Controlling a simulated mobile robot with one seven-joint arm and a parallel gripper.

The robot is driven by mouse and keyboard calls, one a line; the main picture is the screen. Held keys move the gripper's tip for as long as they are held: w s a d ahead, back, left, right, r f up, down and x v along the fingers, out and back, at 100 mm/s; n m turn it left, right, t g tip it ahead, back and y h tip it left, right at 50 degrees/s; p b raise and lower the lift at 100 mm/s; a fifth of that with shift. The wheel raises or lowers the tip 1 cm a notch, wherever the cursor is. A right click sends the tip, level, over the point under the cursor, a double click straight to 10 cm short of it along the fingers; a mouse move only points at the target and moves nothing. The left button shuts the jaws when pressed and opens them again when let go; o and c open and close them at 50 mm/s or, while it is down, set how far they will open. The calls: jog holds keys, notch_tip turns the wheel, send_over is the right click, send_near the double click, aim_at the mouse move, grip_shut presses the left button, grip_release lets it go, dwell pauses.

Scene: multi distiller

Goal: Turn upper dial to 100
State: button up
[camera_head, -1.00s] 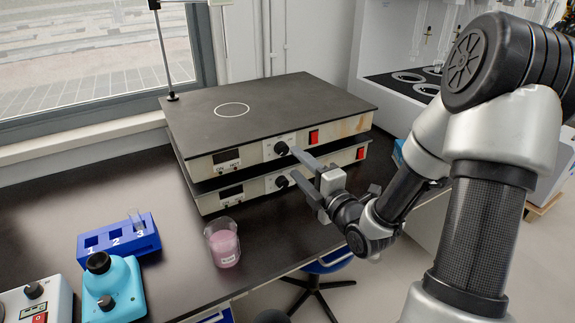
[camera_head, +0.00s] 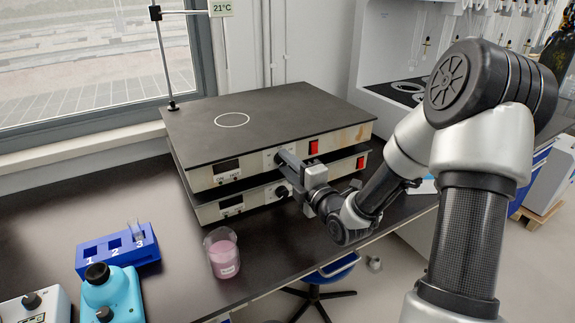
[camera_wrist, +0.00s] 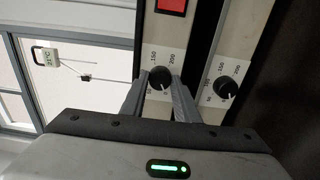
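The upper dial is a round black knob on the front panel of the upper hotplate (camera_head: 237,123). In the wrist view the upper dial (camera_wrist: 160,77) sits between my two fingertips, with printed 150 and 200 beside it. My gripper (camera_head: 282,158) reaches the panel from the right; in the wrist view its fingers (camera_wrist: 160,82) lie against both sides of the knob and appear closed on it. The fingers hide part of the scale, and the knob's setting cannot be read. The lower dial (camera_head: 282,191) also shows in the wrist view (camera_wrist: 227,88), outside the fingers.
The lower hotplate (camera_head: 215,212) is directly under the upper one. A red switch (camera_head: 313,147) is right of the upper dial. A beaker of pink liquid (camera_head: 223,254), a blue rack (camera_head: 120,250) and a turquoise device (camera_head: 112,296) stand at the front left. A stand (camera_head: 163,55) rises behind.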

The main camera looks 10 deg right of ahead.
jog(key=shift+m, duration=0.3)
jog(key=shift+f+m+b, duration=0.1)
jog(key=shift+m+b, duration=0.7)
jog(key=shift+m, duration=0.1)
jog(key=m+b, duration=0.1)
jog(key=m, duration=0.2)
jog(key=shift+m, duration=0.3)
jog(key=m+b, duration=0.1)
jog(key=m, duration=0.2)
jog(key=shift+m, duration=0.4)
jog(key=m+p, duration=0.2)
jog(key=m, duration=1.1)
jog(key=shift+m, duration=0.4)
jog(key=shift+p, duration=0.3)
